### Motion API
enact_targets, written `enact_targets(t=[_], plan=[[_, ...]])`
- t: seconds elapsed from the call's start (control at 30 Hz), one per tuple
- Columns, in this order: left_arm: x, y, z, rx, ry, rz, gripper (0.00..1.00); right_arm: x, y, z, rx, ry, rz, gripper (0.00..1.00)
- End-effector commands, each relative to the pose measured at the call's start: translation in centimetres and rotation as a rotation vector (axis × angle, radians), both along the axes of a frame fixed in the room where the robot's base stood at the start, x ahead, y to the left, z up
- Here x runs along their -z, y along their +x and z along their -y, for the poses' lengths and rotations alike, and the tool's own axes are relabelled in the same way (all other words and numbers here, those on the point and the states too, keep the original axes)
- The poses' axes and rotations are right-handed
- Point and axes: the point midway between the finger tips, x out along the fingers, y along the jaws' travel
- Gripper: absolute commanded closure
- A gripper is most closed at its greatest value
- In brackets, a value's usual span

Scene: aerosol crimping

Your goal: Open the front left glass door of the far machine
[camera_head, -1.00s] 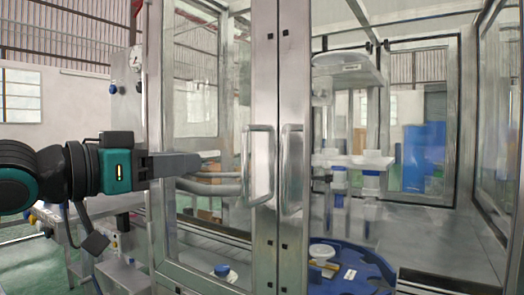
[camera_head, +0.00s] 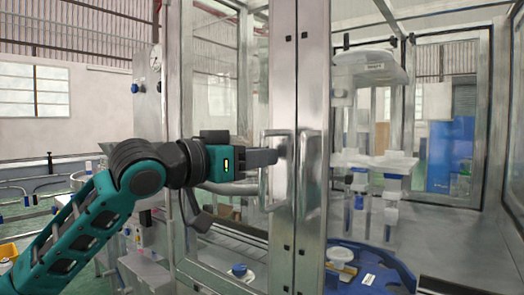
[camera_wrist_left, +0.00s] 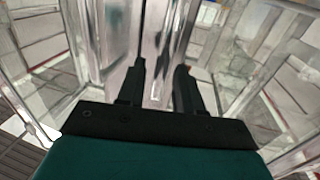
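The far machine's front left glass door (camera_head: 208,75) is shut, its metal stile (camera_head: 282,70) side by side with the right door's stile (camera_head: 312,70). The left door's bar handle (camera_head: 265,192) is on its stile. My left gripper (camera_head: 270,157) comes in from the left and its fingertips overlap the upper part of this handle. In the left wrist view my left gripper's two dark fingers (camera_wrist_left: 160,72) are apart, with a shiny upright metal bar between them. Whether they touch it I cannot tell. My right gripper is not in view.
The right door's handle (camera_head: 308,175) stands close beside the left one. Behind the glass are a blue round table (camera_head: 390,270) and a white fixture (camera_head: 375,160). A grey post with a gauge (camera_head: 147,90) stands left of the door.

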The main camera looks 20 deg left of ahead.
Motion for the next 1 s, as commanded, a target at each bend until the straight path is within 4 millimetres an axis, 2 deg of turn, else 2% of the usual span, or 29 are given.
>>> enact_targets(t=[0.17,0.47,0.83,1.0], plan=[[-0.06,1.22,0.73,0.0,0.0,0.0,0.65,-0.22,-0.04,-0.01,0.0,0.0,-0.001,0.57],[0.0,1.39,0.83,0.0,0.001,0.001,0.65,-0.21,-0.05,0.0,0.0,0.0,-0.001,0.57],[0.01,1.37,0.82,0.0,0.001,0.001,0.99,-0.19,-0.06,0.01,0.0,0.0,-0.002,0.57],[0.01,1.36,0.82,0.0,0.001,0.001,1.0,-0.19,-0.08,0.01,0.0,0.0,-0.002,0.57]])
